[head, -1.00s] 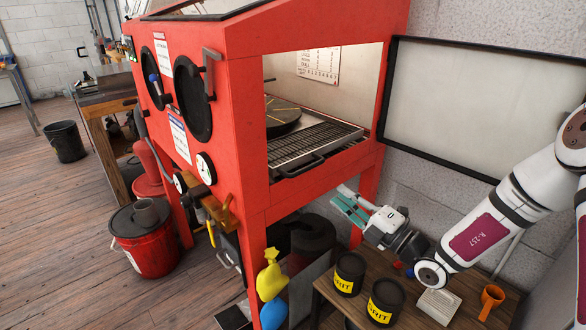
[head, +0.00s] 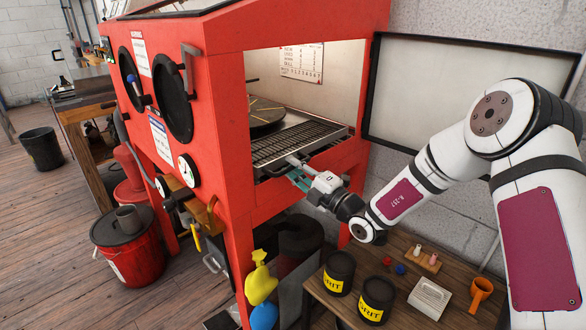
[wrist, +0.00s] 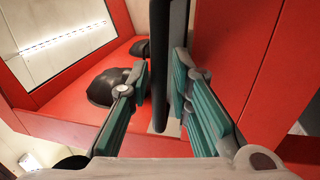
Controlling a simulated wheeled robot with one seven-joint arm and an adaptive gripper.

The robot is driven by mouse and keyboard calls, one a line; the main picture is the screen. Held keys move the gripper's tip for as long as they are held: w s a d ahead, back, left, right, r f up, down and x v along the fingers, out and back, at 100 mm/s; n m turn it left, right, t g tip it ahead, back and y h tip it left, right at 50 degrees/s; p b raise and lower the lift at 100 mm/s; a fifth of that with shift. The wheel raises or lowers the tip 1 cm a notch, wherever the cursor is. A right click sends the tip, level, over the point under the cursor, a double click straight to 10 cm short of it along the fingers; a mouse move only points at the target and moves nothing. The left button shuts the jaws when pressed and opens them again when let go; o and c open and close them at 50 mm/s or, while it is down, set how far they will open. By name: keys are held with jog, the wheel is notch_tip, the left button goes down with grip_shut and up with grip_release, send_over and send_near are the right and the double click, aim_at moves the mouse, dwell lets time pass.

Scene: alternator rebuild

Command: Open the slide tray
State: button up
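The slide tray (head: 312,127), with a slotted metal grate, sits in the side opening of the red cabinet. In the wrist view a dark upright bar (wrist: 168,50), which looks like the tray's handle, stands between the two fingers of my gripper (wrist: 162,75). The fingers are apart, with a visible gap on the left of the bar. The right finger is close to it, and I cannot tell if it touches.
The red cabinet (head: 222,120) frames the opening. A dark round disc (head: 265,112) lies inside.

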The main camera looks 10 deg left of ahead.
jog(key=shift+w+a, duration=0.15)
jog(key=shift+a, duration=0.05)
grip_shut()
